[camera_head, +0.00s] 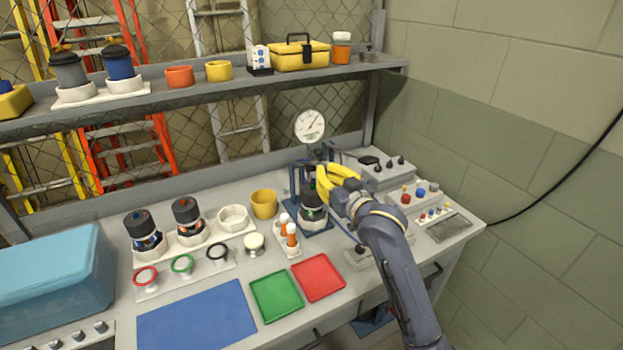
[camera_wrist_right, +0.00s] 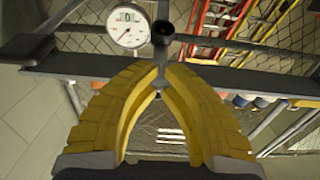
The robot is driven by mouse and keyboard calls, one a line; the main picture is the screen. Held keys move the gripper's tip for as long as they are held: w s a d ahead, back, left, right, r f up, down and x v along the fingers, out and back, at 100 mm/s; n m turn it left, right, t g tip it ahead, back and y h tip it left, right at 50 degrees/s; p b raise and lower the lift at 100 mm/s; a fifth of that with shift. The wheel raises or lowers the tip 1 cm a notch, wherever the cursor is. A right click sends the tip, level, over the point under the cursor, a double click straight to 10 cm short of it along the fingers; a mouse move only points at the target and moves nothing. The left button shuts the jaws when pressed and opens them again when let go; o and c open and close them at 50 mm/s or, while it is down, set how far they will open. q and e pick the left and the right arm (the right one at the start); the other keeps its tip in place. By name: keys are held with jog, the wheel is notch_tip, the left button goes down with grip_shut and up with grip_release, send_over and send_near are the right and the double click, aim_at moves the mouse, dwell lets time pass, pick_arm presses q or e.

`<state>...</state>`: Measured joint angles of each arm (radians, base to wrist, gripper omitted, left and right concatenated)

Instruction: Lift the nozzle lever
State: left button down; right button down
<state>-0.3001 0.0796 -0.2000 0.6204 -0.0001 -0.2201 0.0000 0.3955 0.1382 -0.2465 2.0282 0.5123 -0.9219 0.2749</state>
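My right gripper (camera_head: 321,175) has yellow fingers and reaches in from the lower right to the upper part of the test stand (camera_head: 294,200). In the right wrist view its two fingertips (camera_wrist_right: 162,68) come close together on a thin grey bar, which appears to be the nozzle lever (camera_wrist_right: 160,80). A dark round knob or pipe end (camera_wrist_right: 163,29) shows just beyond the tips. A dark thruster in a white collar (camera_head: 313,208) stands in the stand below the fingers. In the head view the fingers hide most of the lever. My left gripper is not in view.
A round gauge (camera_head: 309,125) stands behind the stand. Control boxes (camera_head: 418,192) are to the right, by the block wall. A shelf (camera_head: 220,84) runs above.

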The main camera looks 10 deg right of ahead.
aim_at(322, 162)
jog(key=shift+w+a+r, duration=0.2)
jog(key=shift+w+r, duration=0.3)
jog(key=shift+r, duration=0.35)
jog(key=shift+w+a+r, duration=0.15)
jog(key=shift+w+r, duration=0.3)
jog(key=shift+r, duration=0.35)
jog(key=shift+w+a+r, duration=0.3)
jog(key=shift+w+r, duration=0.4)
jog(key=shift+r, duration=0.05)
jog(key=shift+w+a+r, duration=0.3)
jog(key=shift+w+r, duration=0.4)
jog(key=shift+r, duration=0.05)
jog(key=w+a+r, duration=0.3)
jog(key=w+r, duration=0.1)
jog(key=w, duration=0.6)
jog(key=shift+a, duration=0.4)
jog(key=shift+s, duration=0.1)
jog(key=v, duration=0.7)
